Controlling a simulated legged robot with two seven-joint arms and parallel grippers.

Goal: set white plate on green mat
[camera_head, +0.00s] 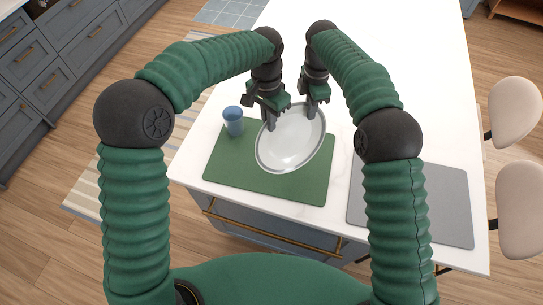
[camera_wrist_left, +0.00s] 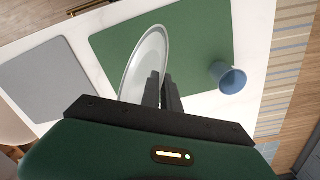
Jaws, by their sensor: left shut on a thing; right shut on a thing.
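The white plate (camera_head: 291,140) has a grey rim and is tilted above the green mat (camera_head: 230,175). My left gripper (camera_head: 268,125) is shut on the plate's left rim. My right gripper (camera_head: 312,108) is shut on the plate's far right rim. In the left wrist view the plate (camera_wrist_left: 148,58) shows nearly edge-on, with the left gripper's fingers (camera_wrist_left: 162,92) at its rim. The green mat (camera_wrist_left: 195,35) lies flat beyond it. I cannot tell whether the plate's low edge touches the mat.
A blue cup (camera_head: 233,121) stands at the mat's far left corner and also shows in the left wrist view (camera_wrist_left: 228,77). A grey mat (camera_head: 447,205) lies to the right on the white counter (camera_head: 425,95). Two beige stools (camera_head: 515,112) stand at the right.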

